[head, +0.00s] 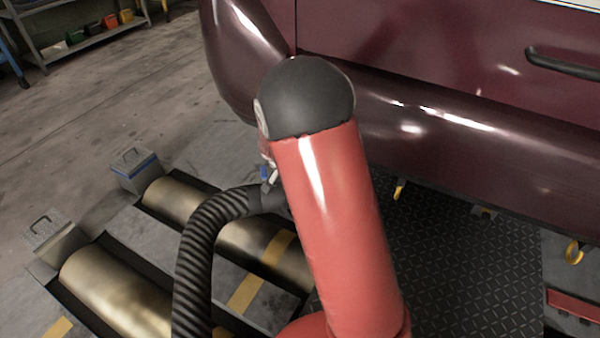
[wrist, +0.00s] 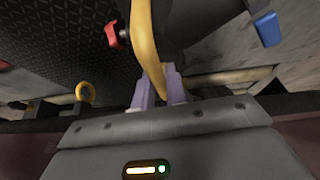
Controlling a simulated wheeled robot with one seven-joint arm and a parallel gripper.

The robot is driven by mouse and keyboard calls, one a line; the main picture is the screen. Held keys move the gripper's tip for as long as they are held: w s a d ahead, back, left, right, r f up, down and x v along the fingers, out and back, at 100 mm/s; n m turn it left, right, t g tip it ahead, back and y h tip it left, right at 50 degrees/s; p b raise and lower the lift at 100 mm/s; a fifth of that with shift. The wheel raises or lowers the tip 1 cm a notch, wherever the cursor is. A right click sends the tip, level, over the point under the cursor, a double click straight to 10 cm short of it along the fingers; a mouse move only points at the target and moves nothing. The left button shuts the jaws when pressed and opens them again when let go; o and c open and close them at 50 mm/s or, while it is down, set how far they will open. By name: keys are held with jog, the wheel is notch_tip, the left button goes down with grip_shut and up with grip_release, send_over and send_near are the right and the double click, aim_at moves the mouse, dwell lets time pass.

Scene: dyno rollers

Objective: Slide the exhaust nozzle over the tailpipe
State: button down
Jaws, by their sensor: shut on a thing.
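In the wrist view my gripper (wrist: 160,87) has its two lavender fingers shut on a curved yellow handle (wrist: 144,35). A dark rounded body beside the handle (wrist: 185,25) looks like the exhaust nozzle. In the head view the black ribbed hose (head: 195,245) bends up and right to a smooth dark end (head: 267,198), partly hidden behind my red arm. My gripper is mostly hidden there too. The maroon car (head: 430,130) stands beyond my arm. I cannot make out the tailpipe in either view, nor whether the nozzle touches it.
Brass rollers (head: 110,285) lie in the floor at lower left, with grey handled boxes (head: 135,170) at their ends. Dark tread plate (head: 460,260) lies right of my arm, with yellow hooks (head: 574,251) near the car. A shelf (head: 90,38) stands at the back left.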

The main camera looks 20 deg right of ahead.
jog(key=shift+w+d+r, duration=0.1)
jog(key=shift+w+d, duration=0.55)
jog(key=shift+w, duration=0.05)
jog(key=shift+w+d, duration=0.9)
jog(key=shift+d, duration=0.05)
dwell(0.7)
jog(key=shift+f+b, duration=0.25)
jog(key=shift+b, duration=0.4)
dwell(1.2)
jog(key=c, duration=1.3)
grip_release()
jog(key=shift+c, duration=0.2)
jog(key=shift+s+f, duration=0.15)
